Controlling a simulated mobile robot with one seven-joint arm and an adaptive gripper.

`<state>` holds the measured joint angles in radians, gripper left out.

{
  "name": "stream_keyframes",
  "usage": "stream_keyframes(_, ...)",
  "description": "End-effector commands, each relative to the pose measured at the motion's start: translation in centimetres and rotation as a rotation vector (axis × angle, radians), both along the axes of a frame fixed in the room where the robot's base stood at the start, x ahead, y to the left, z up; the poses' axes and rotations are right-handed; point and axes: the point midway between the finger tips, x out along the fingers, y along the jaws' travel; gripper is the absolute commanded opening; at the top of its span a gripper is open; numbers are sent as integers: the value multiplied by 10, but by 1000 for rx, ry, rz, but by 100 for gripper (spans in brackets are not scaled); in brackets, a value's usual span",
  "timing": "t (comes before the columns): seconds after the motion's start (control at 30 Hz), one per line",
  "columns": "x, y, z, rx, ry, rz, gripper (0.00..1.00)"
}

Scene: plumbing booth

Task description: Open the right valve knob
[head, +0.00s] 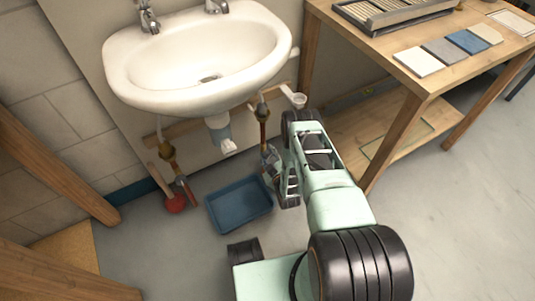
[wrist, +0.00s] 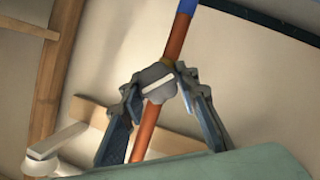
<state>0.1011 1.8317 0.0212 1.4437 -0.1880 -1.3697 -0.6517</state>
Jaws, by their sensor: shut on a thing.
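The right valve knob (wrist: 158,84) is a grey, lobed knob with a white bar across its face, on a copper pipe (wrist: 177,40) in the wrist view. The bar lies tilted, its right end higher. My gripper (wrist: 159,80) is shut on the knob, one finger on each side. In the head view my gripper (head: 269,156) is low under the sink, at the right supply pipe (head: 263,112); the knob is mostly hidden there by the gripper. The left valve (head: 168,153) is on the other pipe, apart from my gripper.
The white sink (head: 130,65) overhangs the pipes, with its drain trap (head: 219,132) left of my gripper. A wooden workbench (head: 425,85) stands close on the right.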

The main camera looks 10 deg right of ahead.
Motion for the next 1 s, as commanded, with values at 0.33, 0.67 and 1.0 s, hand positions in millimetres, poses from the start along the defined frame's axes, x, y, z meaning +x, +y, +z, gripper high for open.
stream_keyframes(0.33, -1, 0, 0, 1, 1, 0, 47)
stream_keyframes(0.67, 0, 0, 3, 1, 0, 0, 47)
stream_keyframes(1.0, 1, 0, 51, 0, -1, 0, 47)
